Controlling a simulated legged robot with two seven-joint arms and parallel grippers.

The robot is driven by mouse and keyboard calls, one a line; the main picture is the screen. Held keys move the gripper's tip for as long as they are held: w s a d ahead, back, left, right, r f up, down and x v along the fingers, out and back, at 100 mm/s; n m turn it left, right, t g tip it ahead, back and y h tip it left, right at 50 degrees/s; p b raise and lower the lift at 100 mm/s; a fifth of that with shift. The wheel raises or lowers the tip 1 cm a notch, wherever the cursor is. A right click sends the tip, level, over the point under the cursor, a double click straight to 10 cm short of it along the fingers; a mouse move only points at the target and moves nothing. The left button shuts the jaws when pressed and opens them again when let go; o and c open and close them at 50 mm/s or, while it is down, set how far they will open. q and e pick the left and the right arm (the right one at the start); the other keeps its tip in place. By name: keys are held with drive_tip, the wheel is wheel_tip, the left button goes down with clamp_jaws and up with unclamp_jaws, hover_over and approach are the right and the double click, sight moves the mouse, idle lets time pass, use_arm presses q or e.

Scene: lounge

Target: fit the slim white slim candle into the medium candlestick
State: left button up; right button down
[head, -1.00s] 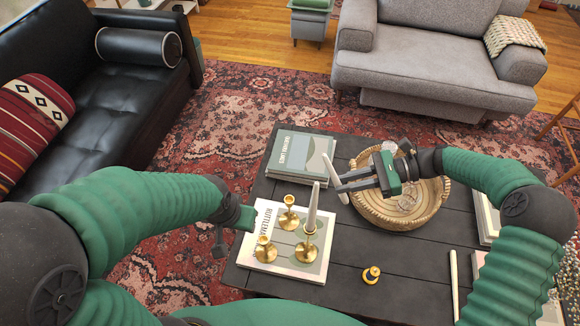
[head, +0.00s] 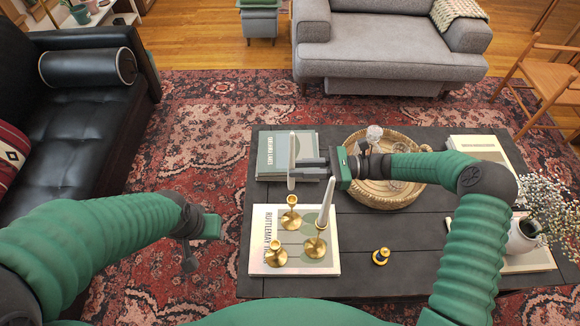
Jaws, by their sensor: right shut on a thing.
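The slim white candle (head: 292,152) is held near-upright in my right gripper (head: 300,169), which is shut on it. The candle is above and behind the back brass candlestick (head: 292,216), which looks like the medium one and is empty; they look apart. A brass candlestick (head: 315,246) to the right bears a thicker grey-white candle (head: 326,202). A shorter empty brass candlestick (head: 275,257) stands front left. All three stand on a pale book (head: 262,228). My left gripper (head: 201,243) hangs left of the table; its jaw opening is unclear.
On the dark table (head: 350,280) are a woven tray (head: 385,199) with glassware, a grey-green book stack (head: 270,158), a small brass object (head: 381,256) and a white flower vase (head: 522,238). The table front is mostly clear.

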use_arm(q)
drive_tip(key=shift+d+f+b, duration=0.25)
drive_tip(key=shift+f+b, duration=1)
drive_tip(key=shift+d+f+b, duration=0.2)
drive_tip(key=shift+f+b, duration=1)
use_arm(e)
wheel_tip(320, 180, down, 6)
drive_tip(key=shift+d, duration=0.45)
drive_tip(key=shift+a, duration=0.1)
use_arm(q)
drive_tip(key=shift+a+r, duration=0.1)
drive_tip(key=shift+r, duration=0.05)
use_arm(e)
drive_tip(key=shift+a, duration=0.25)
